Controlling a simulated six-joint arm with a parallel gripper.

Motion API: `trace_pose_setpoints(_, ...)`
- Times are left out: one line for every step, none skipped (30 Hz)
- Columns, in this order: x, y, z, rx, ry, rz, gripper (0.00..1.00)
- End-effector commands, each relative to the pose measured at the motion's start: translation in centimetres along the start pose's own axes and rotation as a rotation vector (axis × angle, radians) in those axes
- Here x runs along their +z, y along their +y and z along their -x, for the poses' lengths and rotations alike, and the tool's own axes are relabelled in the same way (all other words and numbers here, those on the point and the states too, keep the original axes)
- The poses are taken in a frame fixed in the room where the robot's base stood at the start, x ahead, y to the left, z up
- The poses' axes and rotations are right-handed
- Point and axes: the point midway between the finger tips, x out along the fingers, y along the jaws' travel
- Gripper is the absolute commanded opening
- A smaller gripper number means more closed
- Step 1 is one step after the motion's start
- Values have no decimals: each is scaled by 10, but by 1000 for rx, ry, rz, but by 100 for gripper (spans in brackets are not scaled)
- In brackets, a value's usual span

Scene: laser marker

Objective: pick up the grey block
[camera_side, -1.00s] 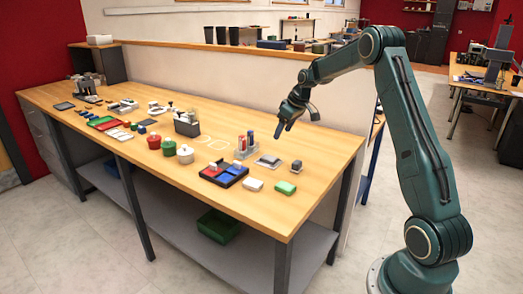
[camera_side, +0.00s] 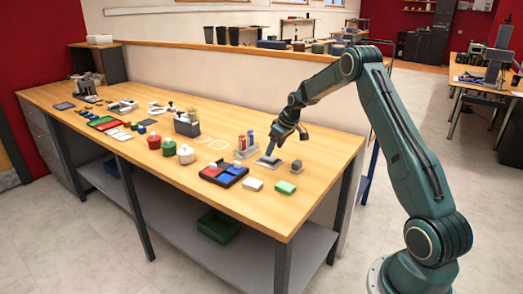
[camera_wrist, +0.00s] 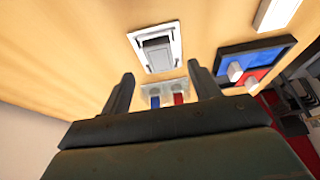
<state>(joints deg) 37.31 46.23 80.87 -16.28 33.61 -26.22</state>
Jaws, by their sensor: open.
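A flat grey block (camera_wrist: 157,52) lies in a pale shallow tray (camera_wrist: 136,37) in the wrist view, ahead of my fingertips. In the side view the tray (camera_side: 277,165) is on the table, partly covered by my gripper. My gripper (camera_side: 287,142) is above the tray in the side view. In the wrist view my gripper (camera_wrist: 162,86) has its two fingers wide apart, with nothing between them.
A rack with red and blue cylinders (camera_side: 246,145) stands left of the tray, close to my gripper. A dark tray with red and blue sections (camera_side: 223,176), a white block (camera_side: 253,185) and a green block (camera_side: 285,188) are nearer the front edge. The table's right end is bare.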

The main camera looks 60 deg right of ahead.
Motion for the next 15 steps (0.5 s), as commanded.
trace_pose_setpoints(0,0,-5,-2,-2,0,62)
trace_pose_setpoints(1,0,-8,-2,-3,0,62)
trace_pose_setpoints(1,0,-12,-2,-3,0,62)
trace_pose_setpoints(1,0,-15,-2,-3,0,62)
trace_pose_setpoints(1,0,-18,-2,-2,0,62)
trace_pose_setpoints(1,0,-23,-1,-2,0,62)
trace_pose_setpoints(0,0,-26,-1,-2,0,62)
trace_pose_setpoints(0,0,-30,-1,-2,0,62)
trace_pose_setpoints(1,0,-34,-1,-2,0,62)
trace_pose_setpoints(1,0,-37,-1,-3,-1,62)
trace_pose_setpoints(1,0,-39,-1,-2,-1,62)
trace_pose_setpoints(1,0,-42,0,-2,-1,62)
trace_pose_setpoints(0,0,-44,0,-1,-1,62)
trace_pose_setpoints(0,0,-45,0,-1,-1,62)
trace_pose_setpoints(0,0,-47,1,-1,-1,62)
